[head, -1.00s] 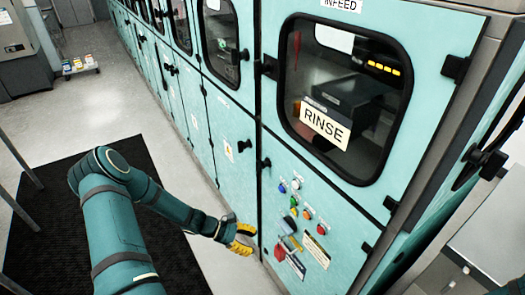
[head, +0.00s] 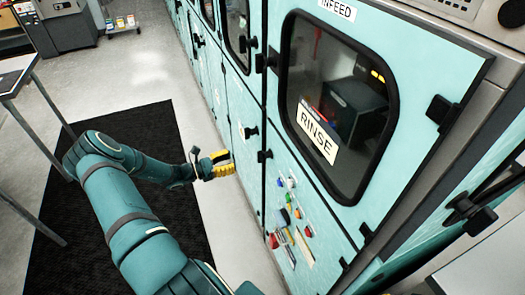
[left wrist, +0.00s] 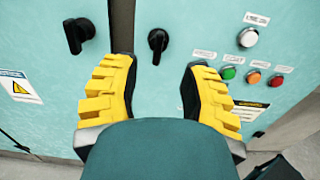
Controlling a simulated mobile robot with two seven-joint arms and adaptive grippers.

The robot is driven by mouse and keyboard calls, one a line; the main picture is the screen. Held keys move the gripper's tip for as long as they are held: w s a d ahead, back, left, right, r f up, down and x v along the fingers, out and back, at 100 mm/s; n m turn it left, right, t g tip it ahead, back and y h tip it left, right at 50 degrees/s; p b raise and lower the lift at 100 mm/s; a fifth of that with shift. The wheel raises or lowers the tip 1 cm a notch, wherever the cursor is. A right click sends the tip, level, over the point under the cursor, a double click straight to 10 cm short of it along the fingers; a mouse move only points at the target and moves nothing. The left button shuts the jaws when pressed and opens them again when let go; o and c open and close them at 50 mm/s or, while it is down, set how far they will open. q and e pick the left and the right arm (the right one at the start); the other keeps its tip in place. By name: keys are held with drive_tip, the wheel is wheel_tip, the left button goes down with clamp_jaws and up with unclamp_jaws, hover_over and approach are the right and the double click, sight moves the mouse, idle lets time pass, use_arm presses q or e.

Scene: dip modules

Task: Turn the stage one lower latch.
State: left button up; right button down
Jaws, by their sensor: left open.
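My left gripper (head: 218,166) is open and empty, with yellow ridged fingers, beside the teal cabinet front. In the left wrist view its fingers (left wrist: 158,70) are spread wide. A black latch (left wrist: 158,42) shows just beyond and between the fingertips, with no visible contact. A second black latch (left wrist: 78,35) is to its left, outside the left finger. In the head view two black latches, one on the left (head: 249,131) and one on the right (head: 264,156), sit along the door seam near the gripper. I cannot read which one is stage one's. My right gripper is out of view.
A control panel with coloured buttons (head: 289,199) is right of the gripper, below the RINSE window (head: 340,100). Coloured buttons (left wrist: 252,76) also show in the left wrist view. A table (head: 15,75) stands at far left. The black floor mat (head: 150,120) is clear.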

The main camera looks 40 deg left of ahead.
sight(260, 152)
use_arm(q)
drive_tip(key=p+x, duration=0.1)
drive_tip(key=x, duration=1.1)
drive_tip(key=shift+s, duration=0.1)
drive_tip(key=shift+c, duration=0.4)
clamp_jaws()
